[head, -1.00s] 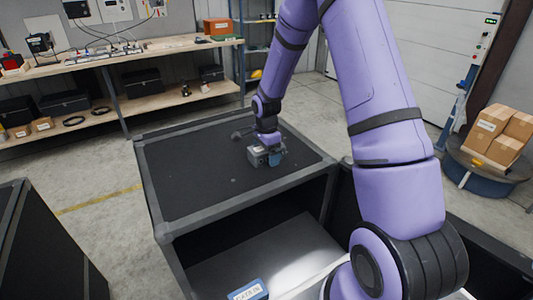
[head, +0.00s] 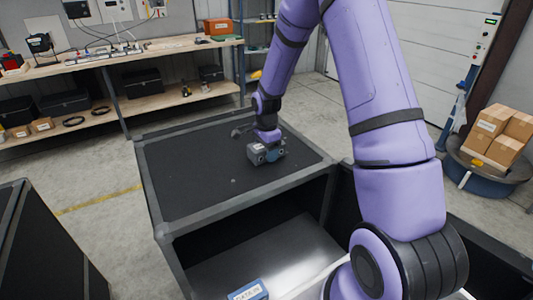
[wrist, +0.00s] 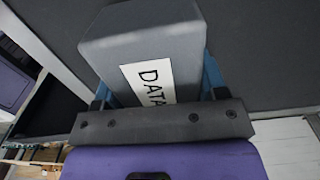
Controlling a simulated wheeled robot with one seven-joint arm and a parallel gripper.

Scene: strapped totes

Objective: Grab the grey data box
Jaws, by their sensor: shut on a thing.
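The grey data box (head: 256,155) is at the lower end of my arm, over the black top of a large tote (head: 190,190). In the wrist view the grey box (wrist: 145,42) fills the space between the fingers, with a white label reading "DATA" facing the camera. My gripper (wrist: 160,80) is shut on it, with a blue finger along each side. In the head view my gripper (head: 268,150) is small and partly hidden by the wrist. I cannot tell whether the box touches the tote top.
A small dark object (head: 238,132) lies on the tote top near the wrist. A blue labelled box (head: 248,291) sits at the bottom edge, by the tote's open compartment. Another black tote (head: 45,245) stands at left. Shelves (head: 130,95) stand behind; cartons (head: 495,135) are at right.

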